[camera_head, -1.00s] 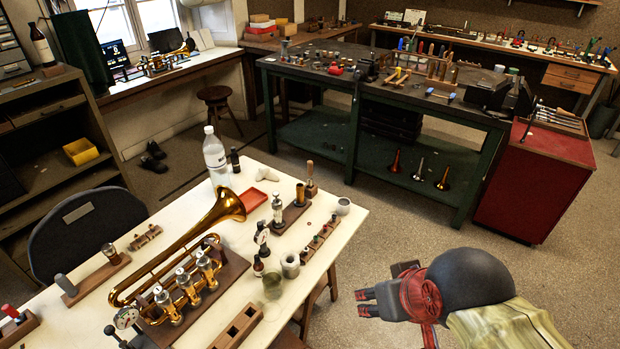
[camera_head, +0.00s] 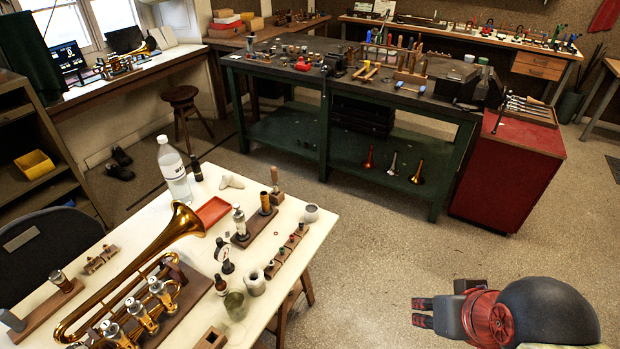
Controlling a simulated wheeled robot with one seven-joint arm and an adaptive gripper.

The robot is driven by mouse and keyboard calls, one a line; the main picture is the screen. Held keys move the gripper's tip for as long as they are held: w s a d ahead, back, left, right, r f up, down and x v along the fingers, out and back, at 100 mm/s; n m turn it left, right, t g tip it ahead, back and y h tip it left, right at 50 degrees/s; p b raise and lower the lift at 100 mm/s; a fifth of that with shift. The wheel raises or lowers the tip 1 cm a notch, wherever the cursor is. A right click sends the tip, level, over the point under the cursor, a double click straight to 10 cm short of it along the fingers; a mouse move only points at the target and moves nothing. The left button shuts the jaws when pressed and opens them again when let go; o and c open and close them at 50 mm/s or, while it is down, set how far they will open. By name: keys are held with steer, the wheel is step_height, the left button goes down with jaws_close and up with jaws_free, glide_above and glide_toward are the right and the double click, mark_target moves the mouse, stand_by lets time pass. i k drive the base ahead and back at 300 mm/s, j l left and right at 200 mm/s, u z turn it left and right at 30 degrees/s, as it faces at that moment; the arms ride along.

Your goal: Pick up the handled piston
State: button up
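A wooden stand (camera_head: 252,232) at the right part of the cream worktable holds a silver piston-like part (camera_head: 240,222) and a brass cylinder (camera_head: 265,203). Just behind it stands a piece with an upright wooden handle (camera_head: 275,178). I cannot tell for sure which is the handled piston. My gripper (camera_head: 422,312) is at the lower right, over the floor, pointing left. Its two dark red-marked fingers are apart with nothing between them. It is well clear of the table and all parts on it.
A brass trumpet (camera_head: 180,222), a clear bottle (camera_head: 173,170), a red tray (camera_head: 213,211) and a glass jar (camera_head: 236,304) crowd the worktable (camera_head: 325,222). A green bench (camera_head: 325,130) and red cabinet (camera_head: 515,170) stand behind. The floor between is open.

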mark_target(273, 169)
steer(key=i+l+z, duration=0.3)
steer(key=l+z, duration=0.15)
steer(key=l, duration=0.15)
steer(key=i+l+z, duration=0.4)
steer(key=i+l+u, duration=0.15)
steer(key=i+u, duration=0.15)
steer(key=i+l+u, duration=0.35)
steer(key=i+j+u, duration=0.2)
steer(key=u, duration=0.25)
steer(key=i+j+u, duration=0.1)
steer(key=i+u, duration=0.5)
steer(key=u, duration=0.25)
steer(key=i+u, duration=0.3)
steer(key=u, duration=0.15)
steer(key=i+l+u, duration=0.2)
steer(key=u, duration=0.25)
steer(key=i+l+u, duration=0.1)
steer(key=i+u, duration=0.15)
steer(key=i+l+u, duration=0.15)
steer(key=i+u, duration=0.15)
steer(key=i, duration=0.05)
